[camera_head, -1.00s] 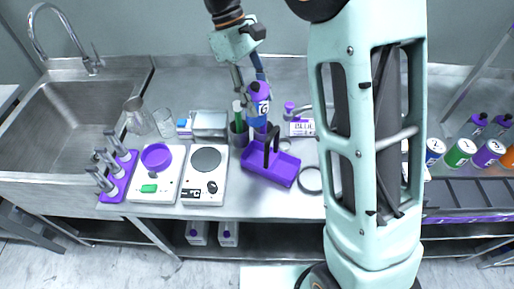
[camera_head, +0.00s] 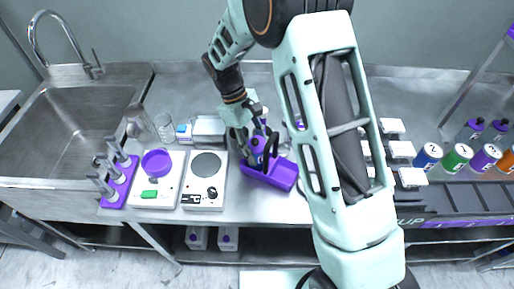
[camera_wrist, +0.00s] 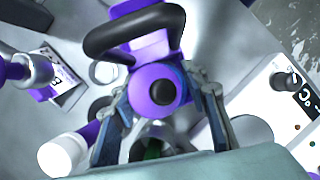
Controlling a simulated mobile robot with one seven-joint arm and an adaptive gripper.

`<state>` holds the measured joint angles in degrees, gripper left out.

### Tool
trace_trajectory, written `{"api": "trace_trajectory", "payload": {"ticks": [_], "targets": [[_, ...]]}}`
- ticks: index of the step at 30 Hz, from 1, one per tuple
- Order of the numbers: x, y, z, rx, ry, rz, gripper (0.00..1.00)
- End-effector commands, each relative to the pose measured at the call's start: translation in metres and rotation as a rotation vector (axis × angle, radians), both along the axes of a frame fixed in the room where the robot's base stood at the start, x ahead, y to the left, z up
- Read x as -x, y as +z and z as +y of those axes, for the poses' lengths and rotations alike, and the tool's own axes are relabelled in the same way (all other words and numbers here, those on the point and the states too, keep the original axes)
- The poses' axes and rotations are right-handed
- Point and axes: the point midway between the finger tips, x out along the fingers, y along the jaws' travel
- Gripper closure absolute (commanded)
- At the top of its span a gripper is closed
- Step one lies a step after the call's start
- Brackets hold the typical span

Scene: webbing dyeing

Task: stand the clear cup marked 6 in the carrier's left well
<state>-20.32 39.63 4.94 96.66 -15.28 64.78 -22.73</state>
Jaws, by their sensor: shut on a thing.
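My gripper (camera_head: 256,143) is shut on a purple-topped container (camera_head: 258,146), between its two fingers in the wrist view. There its round purple top with a dark centre (camera_wrist: 161,91) faces the camera. Its sides are mostly hidden, and no 6 can be read on it now. The purple carrier (camera_head: 283,178) has a black handle (camera_wrist: 128,32). The held container is at the carrier's left end, beside the handle. I cannot tell whether its base is inside the left well or above it. Clear glass vessels (camera_head: 164,128) stand by the sink, with no readable mark.
A hotplate (camera_head: 203,193) and a scale with a purple dish (camera_head: 157,163) stand left of the carrier. A purple rack (camera_head: 120,183) is by the sink (camera_head: 75,125). Several coloured cans (camera_head: 457,157) stand far right. My arm hides the bench right of the carrier.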

Motion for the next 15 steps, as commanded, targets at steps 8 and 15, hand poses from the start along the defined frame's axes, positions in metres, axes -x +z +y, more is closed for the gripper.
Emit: {"api": "trace_trajectory", "payload": {"ticks": [8,15], "targets": [[-0.0008,-0.0027,0.0000,0.000,0.000,-0.003,0.94],[-0.0007,-0.0048,-0.0001,0.000,0.000,-0.001,0.52]]}}
